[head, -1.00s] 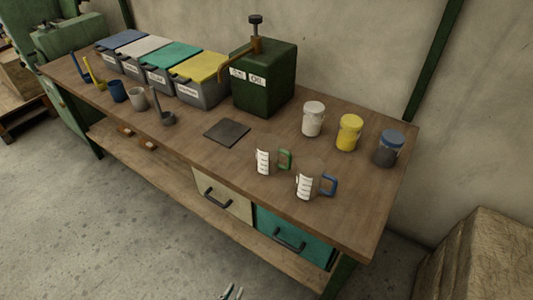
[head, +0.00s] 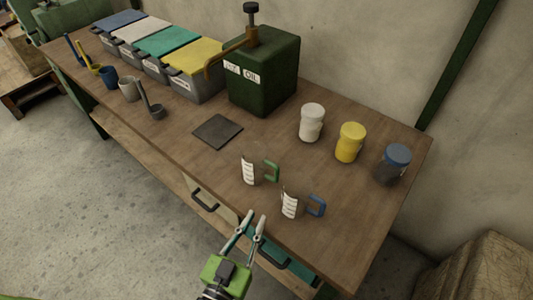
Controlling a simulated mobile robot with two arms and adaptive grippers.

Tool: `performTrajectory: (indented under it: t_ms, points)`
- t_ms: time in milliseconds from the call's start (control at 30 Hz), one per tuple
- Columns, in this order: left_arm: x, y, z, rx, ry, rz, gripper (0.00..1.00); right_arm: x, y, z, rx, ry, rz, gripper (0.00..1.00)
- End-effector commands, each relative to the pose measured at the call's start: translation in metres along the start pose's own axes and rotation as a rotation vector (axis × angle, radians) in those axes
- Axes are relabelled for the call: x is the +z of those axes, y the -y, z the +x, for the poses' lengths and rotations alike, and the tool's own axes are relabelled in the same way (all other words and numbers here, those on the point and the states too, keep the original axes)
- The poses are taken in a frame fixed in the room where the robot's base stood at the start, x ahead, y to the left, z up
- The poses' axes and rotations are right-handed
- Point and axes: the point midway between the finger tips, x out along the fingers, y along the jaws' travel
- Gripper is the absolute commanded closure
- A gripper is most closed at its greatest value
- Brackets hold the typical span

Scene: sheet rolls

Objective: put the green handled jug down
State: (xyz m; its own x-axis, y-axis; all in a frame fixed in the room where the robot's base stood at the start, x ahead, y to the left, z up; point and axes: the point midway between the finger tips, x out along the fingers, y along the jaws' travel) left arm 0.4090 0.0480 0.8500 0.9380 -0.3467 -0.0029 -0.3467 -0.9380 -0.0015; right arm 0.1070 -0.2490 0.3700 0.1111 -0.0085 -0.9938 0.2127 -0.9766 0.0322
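The green handled jug (head: 251,170) is a clear measuring jug with a white scale label. It stands upright on the bench near the front edge, its green handle to the right. My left gripper (head: 253,219) is below it in the head view, at the front edge of the bench, with its two fingers apart and nothing between them. The gripper does not touch the jug. My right gripper is not in view.
A blue handled jug (head: 294,203) stands just right of the green one. A dark square mat (head: 217,132) lies behind and left. White (head: 312,123), yellow (head: 350,142) and blue-lidded (head: 392,165) jars stand at the right.

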Motion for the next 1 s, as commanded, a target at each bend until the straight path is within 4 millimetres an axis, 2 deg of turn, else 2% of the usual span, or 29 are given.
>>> performTrajectory:
  t_ms: [167,300,433,667,900,1000]
  points:
    - [-0.003,0.000,0.028,-0.001,-0.004,-0.001,0.86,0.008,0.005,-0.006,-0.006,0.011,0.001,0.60]
    - [-0.003,0.000,0.057,-0.001,-0.003,-0.001,0.86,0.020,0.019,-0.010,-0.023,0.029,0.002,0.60]
    - [-0.002,0.000,0.076,-0.001,-0.002,-0.002,0.86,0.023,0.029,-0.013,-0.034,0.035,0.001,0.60]
    - [-0.002,-0.001,0.092,0.000,0.000,-0.001,0.86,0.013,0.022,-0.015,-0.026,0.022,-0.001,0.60]
    - [-0.003,-0.002,0.127,0.000,-0.001,0.000,0.86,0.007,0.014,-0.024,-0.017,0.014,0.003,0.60]
    - [-0.002,-0.002,0.135,0.000,0.000,-0.001,0.86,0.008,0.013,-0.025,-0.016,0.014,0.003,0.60]
